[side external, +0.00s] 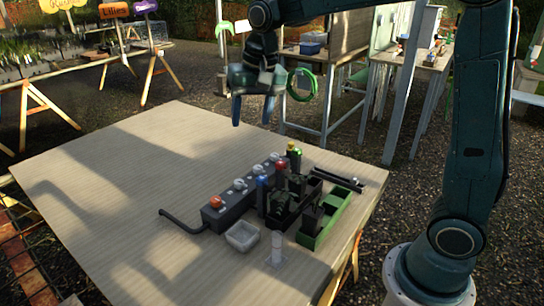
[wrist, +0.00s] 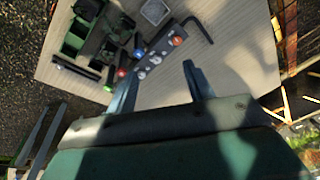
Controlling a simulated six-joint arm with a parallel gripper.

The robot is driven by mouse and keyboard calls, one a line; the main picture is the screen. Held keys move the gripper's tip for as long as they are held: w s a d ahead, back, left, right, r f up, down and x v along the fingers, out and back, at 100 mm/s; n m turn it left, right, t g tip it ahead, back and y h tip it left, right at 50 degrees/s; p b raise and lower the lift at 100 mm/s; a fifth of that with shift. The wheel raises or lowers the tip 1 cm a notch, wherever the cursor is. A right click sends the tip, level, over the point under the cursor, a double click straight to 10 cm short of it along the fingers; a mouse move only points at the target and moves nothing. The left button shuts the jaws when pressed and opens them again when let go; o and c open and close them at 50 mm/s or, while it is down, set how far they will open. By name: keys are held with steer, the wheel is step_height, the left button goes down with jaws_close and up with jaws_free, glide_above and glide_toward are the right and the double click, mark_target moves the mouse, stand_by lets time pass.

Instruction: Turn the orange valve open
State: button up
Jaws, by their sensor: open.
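The orange valve (side external: 216,202) is a round orange-red knob at the near left end of a dark grey block (side external: 229,212). Grey-white knobs (side external: 239,184) sit along the same block. In the wrist view the orange knob (wrist: 176,41) shows beyond my fingers, beside the grey block (wrist: 165,54). My gripper (side external: 254,108) is open and empty, high above the far part of the table, well apart from the valve. Both fingers also show in the wrist view (wrist: 159,72), spread apart. Which way the knob is turned cannot be told.
A black bent pipe (side external: 182,222) lies at the block's left end. A small pale tray (side external: 242,236), a clear cylinder (side external: 276,248), a green rack (side external: 335,208) and capped tubes (side external: 281,178) crowd close by. The left of the wooden table (side external: 130,180) is clear.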

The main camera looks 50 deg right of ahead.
steer(key=w+f+m+g, duration=0.1)
steer(key=w+f+m, duration=0.1)
steer(key=w+f, duration=0.6)
steer(key=m+g, duration=0.1)
steer(key=m, duration=0.2)
glide_above(216, 198)
step_height(216, 198, down, 8)
steer(key=shift+a, duration=0.1)
steer(key=shift+f, duration=0.1)
step_height(216, 198, down, 14)
steer(key=shift+r, duration=0.25)
steer(key=c, duration=1)
